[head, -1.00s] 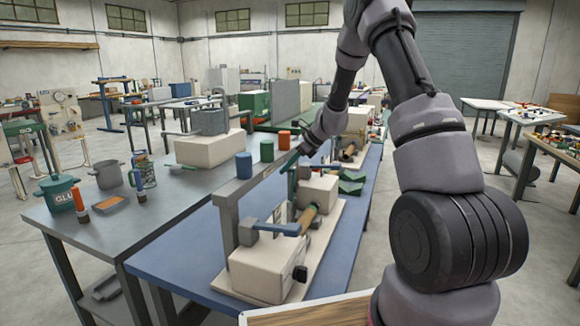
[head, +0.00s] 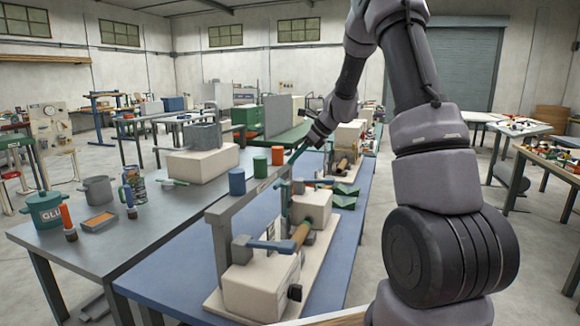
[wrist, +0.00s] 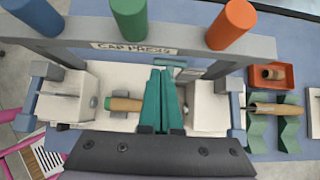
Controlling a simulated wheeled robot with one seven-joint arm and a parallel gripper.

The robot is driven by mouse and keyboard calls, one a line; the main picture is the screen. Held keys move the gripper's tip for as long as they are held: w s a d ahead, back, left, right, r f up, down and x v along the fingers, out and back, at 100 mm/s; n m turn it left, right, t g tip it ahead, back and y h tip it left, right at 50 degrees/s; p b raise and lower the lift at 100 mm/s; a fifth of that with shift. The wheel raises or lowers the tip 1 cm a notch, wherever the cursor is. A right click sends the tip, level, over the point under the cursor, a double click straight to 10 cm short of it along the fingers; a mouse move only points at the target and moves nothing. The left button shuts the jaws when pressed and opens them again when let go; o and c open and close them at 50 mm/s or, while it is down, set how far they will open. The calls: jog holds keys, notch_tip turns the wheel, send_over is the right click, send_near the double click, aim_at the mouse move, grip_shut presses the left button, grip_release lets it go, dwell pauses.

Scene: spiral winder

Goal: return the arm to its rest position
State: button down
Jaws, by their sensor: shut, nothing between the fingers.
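My arm (head: 435,170) rises on the right of the head view, bends at the top and reaches down to the left over the blue table. My gripper (wrist: 162,92) has teal fingers that sit together with nothing between them in the wrist view. The gripper also shows in the head view (head: 298,154), small and partly hidden by the wrist. In the wrist view it is in front of a grey frame (wrist: 200,45) with a worn label, above a machine with a brown tube (wrist: 125,104) between two pale blocks. Its height above the machine is hard to tell.
Blue (head: 237,181), green (head: 261,166) and orange (head: 278,155) cylinders top the grey frame. A cream machine block (head: 262,285) stands on the blue table (head: 165,285). A grey bench (head: 100,262) lies left with a glue pot (head: 46,210).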

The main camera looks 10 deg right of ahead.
dwell(0.3)
jog(key=s+a+r+n+h, duration=0.2)
jog(key=s+r+n, duration=0.8)
jog(key=s+r, duration=0.6)
jog(key=s+d+r+n+t+h, duration=0.1)
jog(key=s+d+n+t+h, duration=0.1)
jog(key=s+n, duration=0.8)
jog(key=s+d, duration=0.1)
jog(key=s, duration=0.8)
jog(key=shift+s+r+n+t+h, duration=0.2)
jog(key=shift+s+n+t+h, duration=0.1)
jog(key=shift+n+h, duration=0.1)
